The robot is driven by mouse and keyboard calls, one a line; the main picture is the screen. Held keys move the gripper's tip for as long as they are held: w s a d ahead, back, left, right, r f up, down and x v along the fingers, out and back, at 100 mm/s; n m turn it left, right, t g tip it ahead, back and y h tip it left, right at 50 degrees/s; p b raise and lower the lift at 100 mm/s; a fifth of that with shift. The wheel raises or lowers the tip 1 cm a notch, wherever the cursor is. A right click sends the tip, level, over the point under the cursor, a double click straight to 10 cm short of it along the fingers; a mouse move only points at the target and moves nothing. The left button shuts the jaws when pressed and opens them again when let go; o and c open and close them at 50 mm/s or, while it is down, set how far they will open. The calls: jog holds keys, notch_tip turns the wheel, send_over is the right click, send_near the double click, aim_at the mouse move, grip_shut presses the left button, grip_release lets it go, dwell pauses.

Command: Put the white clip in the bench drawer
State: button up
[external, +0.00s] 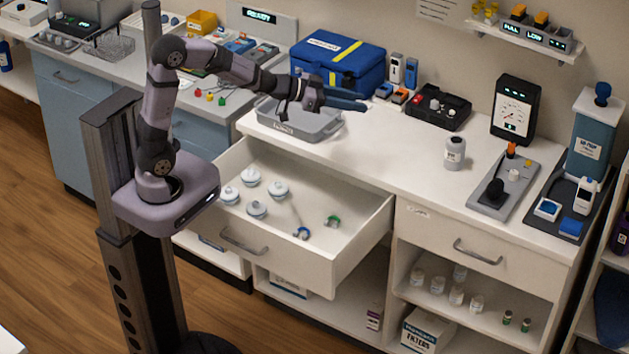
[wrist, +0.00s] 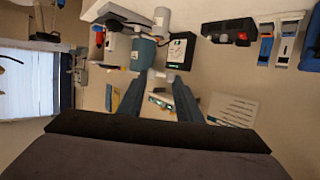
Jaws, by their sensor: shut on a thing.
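My gripper (external: 347,99) is raised above the bench by the grey tray, its blue fingers pointing right. In the wrist view my gripper (wrist: 157,84) has a gap between its fingers, with a small pale thing (wrist: 160,75) near the tips. This looks like the white clip, but it is too small to be sure; in the external view I cannot make it out. The bench drawer (external: 285,262) is pulled open, below and left of my gripper. Inside are several white round knobbed pieces (external: 256,209), a blue clip (external: 301,233) and a green clip (external: 332,221).
The grey tray (external: 300,122) stands on the bench behind the drawer, near my gripper. A blue case (external: 338,66) stands behind it.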

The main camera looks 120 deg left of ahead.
jog(key=d+f+m+t+h, duration=0.1)
jog(key=d+f+m+h, duration=0.15)
jog(key=d, duration=0.35)
jog(key=d+f+m+t+h, duration=0.1)
jog(key=d+f+h, duration=0.1)
jog(key=d+f, duration=0.3)
jog(key=shift+y, duration=0.45)
jog(key=shift+s+d+f+b, duration=0.1)
jog(key=shift+d+f, duration=0.1)
jog(key=shift+f, duration=4.3)
jog(key=shift+s+d+f+b, duration=0.1)
jog(key=shift+d+f, duration=0.05)
jog(key=shift+f, duration=4.4)
jog(key=shift+s+d+f+b, duration=0.1)
jog(key=shift+d+f, duration=0.1)
jog(key=shift+f, duration=4.3)
jog(key=shift+f+b, duration=0.4)
jog(key=shift+f, duration=0.2)
